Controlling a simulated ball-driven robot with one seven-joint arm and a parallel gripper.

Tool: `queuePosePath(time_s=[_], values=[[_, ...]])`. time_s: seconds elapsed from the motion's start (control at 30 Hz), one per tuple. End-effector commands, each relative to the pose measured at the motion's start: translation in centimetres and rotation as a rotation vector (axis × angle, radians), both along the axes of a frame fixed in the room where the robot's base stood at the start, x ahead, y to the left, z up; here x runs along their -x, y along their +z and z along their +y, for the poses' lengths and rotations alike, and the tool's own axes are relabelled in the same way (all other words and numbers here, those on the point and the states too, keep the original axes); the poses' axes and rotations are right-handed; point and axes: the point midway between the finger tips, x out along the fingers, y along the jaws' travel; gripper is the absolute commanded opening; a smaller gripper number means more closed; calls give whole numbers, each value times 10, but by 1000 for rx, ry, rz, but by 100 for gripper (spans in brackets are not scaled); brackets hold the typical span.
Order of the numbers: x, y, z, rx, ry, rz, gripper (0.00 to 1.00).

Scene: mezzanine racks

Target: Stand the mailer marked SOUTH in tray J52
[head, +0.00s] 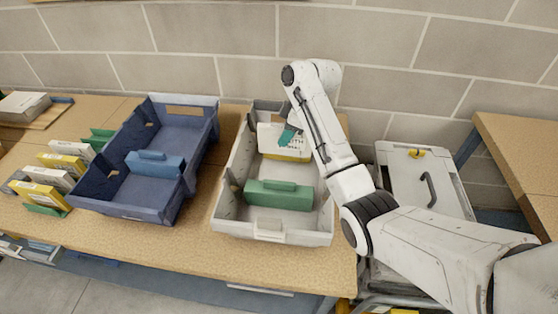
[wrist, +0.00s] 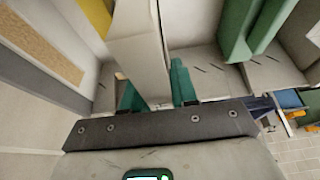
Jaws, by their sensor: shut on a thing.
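A white mailer (head: 271,139) with a yellow lower band is in the back part of the grey tray (head: 225,205). Part of its lettering shows, ending in "TH"; the rest is covered by my gripper. My gripper (head: 289,134) has green fingers and is shut on the mailer's upper edge. In the wrist view, my gripper (wrist: 157,92) has one finger on each side of the pale mailer (wrist: 140,45). Whether the mailer's bottom touches the tray floor cannot be told. A green divider (head: 278,194) stands in the tray, nearer the front. I cannot read a tray label.
A blue tray (head: 190,112) with a blue divider (head: 155,163) stands to the left. Several yellow and white mailers (head: 62,160) stand between green holders at the far left. A brick wall (head: 245,80) is close behind. A white cart (head: 400,165) stands right of the bench.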

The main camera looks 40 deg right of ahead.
Motion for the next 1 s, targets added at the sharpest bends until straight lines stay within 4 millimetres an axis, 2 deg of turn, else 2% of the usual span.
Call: queuePosePath(time_s=[0.1, 0.53, 0.93, 0.97, 1.0], values=[[1, -20, 0, -1, 0, 2, 0], [1, -68, 0, -1, 0, 2, 0], [0, -75, 0, 1, 1, -1, 0], [0, -75, 0, 0, 0, 0, 29], [0, -74, 0, 1, 0, -1, 32]])
